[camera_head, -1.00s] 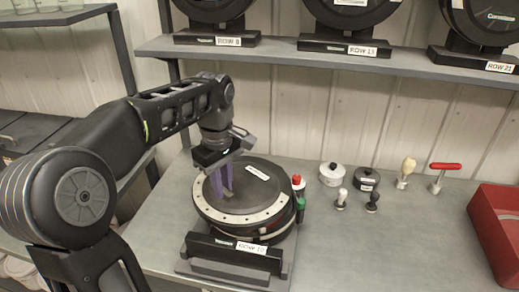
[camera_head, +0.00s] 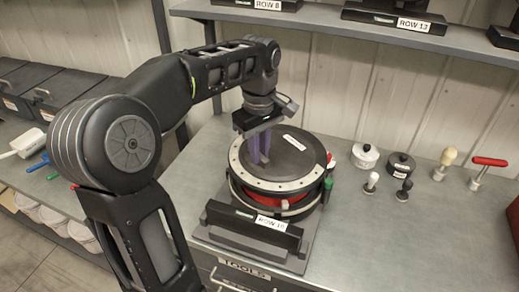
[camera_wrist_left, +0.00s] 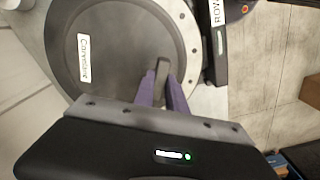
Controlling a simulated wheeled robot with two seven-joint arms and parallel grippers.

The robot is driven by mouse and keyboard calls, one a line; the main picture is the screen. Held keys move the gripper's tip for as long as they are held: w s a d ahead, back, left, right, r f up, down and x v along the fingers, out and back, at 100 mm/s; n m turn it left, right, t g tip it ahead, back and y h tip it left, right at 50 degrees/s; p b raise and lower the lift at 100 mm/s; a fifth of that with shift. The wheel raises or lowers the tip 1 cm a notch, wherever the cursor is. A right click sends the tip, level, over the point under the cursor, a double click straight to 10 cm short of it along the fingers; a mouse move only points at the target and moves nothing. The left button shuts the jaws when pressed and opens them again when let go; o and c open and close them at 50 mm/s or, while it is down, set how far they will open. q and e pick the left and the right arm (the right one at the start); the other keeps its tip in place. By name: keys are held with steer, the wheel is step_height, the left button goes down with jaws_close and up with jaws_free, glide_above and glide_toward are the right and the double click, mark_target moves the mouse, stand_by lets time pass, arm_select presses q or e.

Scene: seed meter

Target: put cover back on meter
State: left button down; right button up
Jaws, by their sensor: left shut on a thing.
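The meter (camera_head: 283,201) stands on its dark stand on the grey bench, marked with a ROW 10 label (camera_head: 270,223). The round dark cover (camera_head: 297,160) with a light dotted rim lies over the meter; whether it is fully seated I cannot tell. A red band shows below the rim. My left gripper (camera_head: 262,158) has purple fingers pointing down at the cover's left part. In the left wrist view the fingers (camera_wrist_left: 163,88) are shut on a small dark grip on the cover (camera_wrist_left: 112,50). My right gripper is in no view.
Two small round pots, white (camera_head: 365,156) and black (camera_head: 400,165), stand right of the meter with several knobbed tools and a red-handled tool (camera_head: 486,163). A shelf (camera_head: 340,28) with more meters runs above. Black bins (camera_head: 55,98) stand at left.

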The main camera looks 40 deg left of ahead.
mark_target(260, 166)
arm_select(q)
steer(key=shift+f+b, duration=0.85)
steer(key=shift+f, duration=0.65)
steer(key=shift+f+b, duration=0.35)
steer(key=shift+f, duration=0.7)
stand_by(2.2)
steer(key=c, duration=1.3)
jaws_free()
steer(key=shift+c, duration=0.3)
